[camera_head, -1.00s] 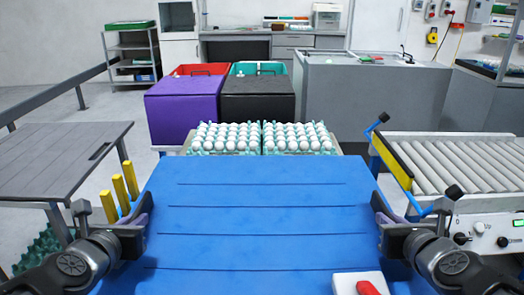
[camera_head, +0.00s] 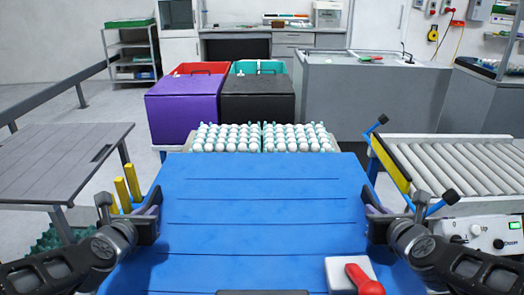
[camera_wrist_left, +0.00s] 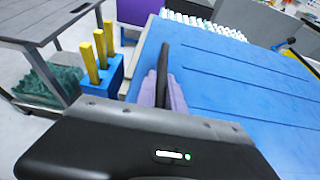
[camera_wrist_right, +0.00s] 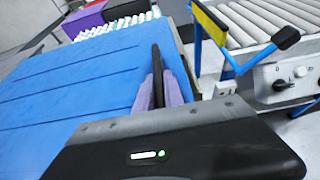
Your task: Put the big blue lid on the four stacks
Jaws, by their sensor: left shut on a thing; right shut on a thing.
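The big blue lid (camera_head: 255,210) is a wide ribbed sheet in front of me. My left gripper (camera_head: 152,218) is shut on its left edge, and my right gripper (camera_head: 372,218) is shut on its right edge. Purple finger pads show at the lid's edges in the left wrist view (camera_wrist_left: 163,92) and the right wrist view (camera_wrist_right: 160,88). Egg trays full of white eggs (camera_head: 228,137) show just beyond the lid's far edge, in a left and a right group. The lid hides what lies beneath it, so I cannot tell whether it touches the stacks.
A roller conveyor (camera_head: 462,165) stands close on the right, with blue-and-black levers. A grey table (camera_head: 60,160) and yellow posts (camera_head: 128,185) are on the left. Purple (camera_head: 183,108) and black (camera_head: 258,100) boxes stand behind the eggs. A white block with a red part (camera_head: 340,270) overlaps the lid's near side.

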